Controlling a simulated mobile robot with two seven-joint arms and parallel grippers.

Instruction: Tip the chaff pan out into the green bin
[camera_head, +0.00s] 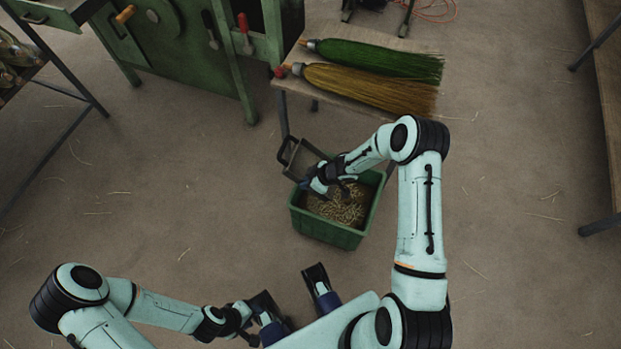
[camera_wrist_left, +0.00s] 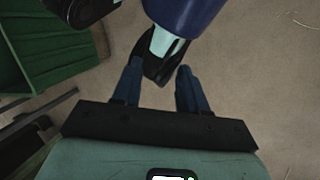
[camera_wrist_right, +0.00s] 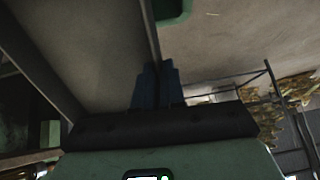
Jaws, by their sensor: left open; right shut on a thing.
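The green bin (camera_head: 330,232) stands on the floor with straw-coloured chaff (camera_head: 345,207) inside. The dark chaff pan (camera_head: 290,158) is steeply tilted at the bin's far left corner. My right gripper (camera_head: 317,183) is shut on the pan's edge above the bin. In the right wrist view, the right fingers (camera_wrist_right: 157,85) pinch the thin wall of the pan (camera_wrist_right: 95,55), whose broad grey face looks bare. My left gripper (camera_head: 262,325) is open and empty, low near my base. Its spread fingers show in the left wrist view (camera_wrist_left: 160,88).
A low bench (camera_head: 310,83) behind the bin bears a green broom (camera_head: 380,58) and a yellow broom (camera_head: 370,88). A green machine (camera_head: 190,60) stands behind left. Tables edge the left and right sides. Floor right of the bin is clear apart from straw.

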